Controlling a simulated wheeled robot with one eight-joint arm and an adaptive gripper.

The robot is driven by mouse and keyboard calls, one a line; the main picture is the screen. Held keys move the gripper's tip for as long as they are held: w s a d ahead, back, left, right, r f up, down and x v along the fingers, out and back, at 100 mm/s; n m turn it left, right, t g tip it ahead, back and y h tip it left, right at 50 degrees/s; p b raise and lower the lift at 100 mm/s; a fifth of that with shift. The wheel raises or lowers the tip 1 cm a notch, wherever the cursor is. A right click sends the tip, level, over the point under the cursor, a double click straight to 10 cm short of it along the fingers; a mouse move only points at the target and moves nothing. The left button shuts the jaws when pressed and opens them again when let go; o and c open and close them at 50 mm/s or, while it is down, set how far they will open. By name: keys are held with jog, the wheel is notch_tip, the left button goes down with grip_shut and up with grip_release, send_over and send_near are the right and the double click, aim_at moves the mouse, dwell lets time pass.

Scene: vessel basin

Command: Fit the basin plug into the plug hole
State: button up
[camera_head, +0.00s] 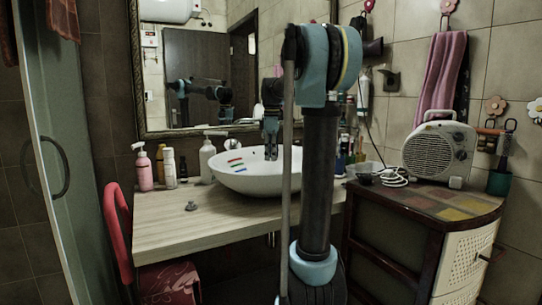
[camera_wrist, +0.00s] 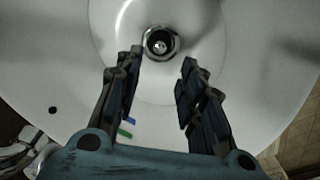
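A white oval basin (camera_head: 250,183) stands on the wooden counter, and it fills most of the wrist view (camera_wrist: 65,75). The plug hole (camera_wrist: 161,42), a dark opening with a metal ring and a bright centre, is at the top middle of the wrist view. The basin wall hides it in the head view. A small grey metallic piece (camera_head: 191,206), apparently the basin plug, lies on the counter left of the basin. My gripper (camera_head: 271,150) points down over the basin. Its fingers (camera_wrist: 161,65) are apart with nothing between them, and the hole appears just beyond their tips.
Red, green and blue strips (camera_head: 236,164) show on the basin's inside left. Pink (camera_head: 144,168) and white (camera_head: 207,158) pump bottles stand behind on the left. A fan heater (camera_head: 439,153) sits on the right cabinet. The counter's front left is mostly clear. A red chair (camera_head: 118,225) stands at its left.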

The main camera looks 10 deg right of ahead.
jog(key=shift+r, duration=0.15)
dwell(0.5)
notch_tip(320, 180, up, 7)
dwell(0.5)
